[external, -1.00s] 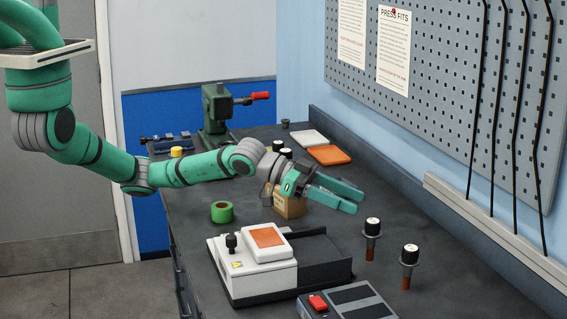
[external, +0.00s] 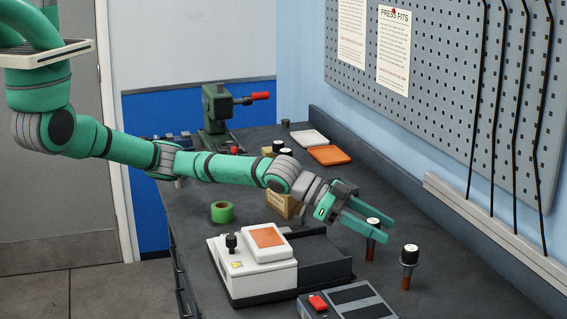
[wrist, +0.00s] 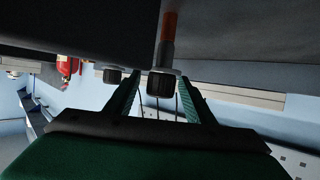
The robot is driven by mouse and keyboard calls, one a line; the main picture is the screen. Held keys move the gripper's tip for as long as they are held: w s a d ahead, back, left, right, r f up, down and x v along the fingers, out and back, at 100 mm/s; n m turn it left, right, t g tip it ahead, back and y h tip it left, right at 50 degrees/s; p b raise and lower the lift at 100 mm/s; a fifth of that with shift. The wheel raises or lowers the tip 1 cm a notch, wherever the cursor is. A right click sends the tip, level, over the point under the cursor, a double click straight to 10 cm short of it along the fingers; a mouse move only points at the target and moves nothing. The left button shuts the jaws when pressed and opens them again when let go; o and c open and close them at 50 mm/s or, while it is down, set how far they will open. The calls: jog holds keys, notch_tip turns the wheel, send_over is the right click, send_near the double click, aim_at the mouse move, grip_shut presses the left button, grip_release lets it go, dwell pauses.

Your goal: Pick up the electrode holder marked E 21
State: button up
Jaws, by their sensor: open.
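Two electrode holders with black caps, white tops and copper-coloured lower ends stand upright on the bench. The farther one (external: 372,222) is by my gripper's fingertips (external: 388,235), its cap showing between the two fingers. The nearer one (external: 410,256) stands apart, to the right. My gripper is open and empty, angled down to the right. In the upside-down wrist view, one holder (wrist: 160,84) appears between my fingers (wrist: 158,76), with room on both sides. The other (wrist: 113,75) lies just left of the left finger. I cannot read the markings on either holder.
A white device with an orange pad (external: 266,237) and a dark box with a red button (external: 318,303) stand in front. Green tape (external: 222,211), a cardboard box (external: 279,205), an orange tray (external: 330,155) and a green press (external: 217,108) are farther off. The pegboard wall (external: 440,90) rises at right.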

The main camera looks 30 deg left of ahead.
jog(key=shift+x, duration=1.2)
grip_shut()
jog(key=shift+r, duration=0.1)
